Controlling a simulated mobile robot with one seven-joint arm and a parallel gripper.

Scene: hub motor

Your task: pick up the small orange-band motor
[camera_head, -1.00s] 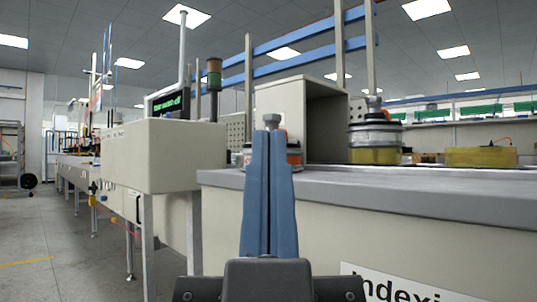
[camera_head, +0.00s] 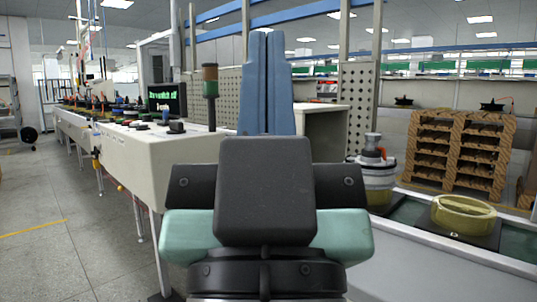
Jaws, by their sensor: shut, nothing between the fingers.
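My gripper (camera_head: 266,36) points up the middle of the head view, its two blue fingers pressed together with nothing between them. The small orange-band motor cannot be made out; my gripper and wrist cover the middle of the picture. A silver-grey motor (camera_head: 377,178) with a shaft on top stands on a yellowish base to the right of my wrist. A small reddish-orange patch shows near its top, but I cannot tell whether this is a band.
A yellow ring-shaped part (camera_head: 463,214) sits on the conveyor at right. A cream cabinet (camera_head: 186,157) with a green-lit display (camera_head: 166,101) and signal lamp (camera_head: 210,95) stands at left. Wooden racks (camera_head: 458,150) stand behind. The floor at left is clear.

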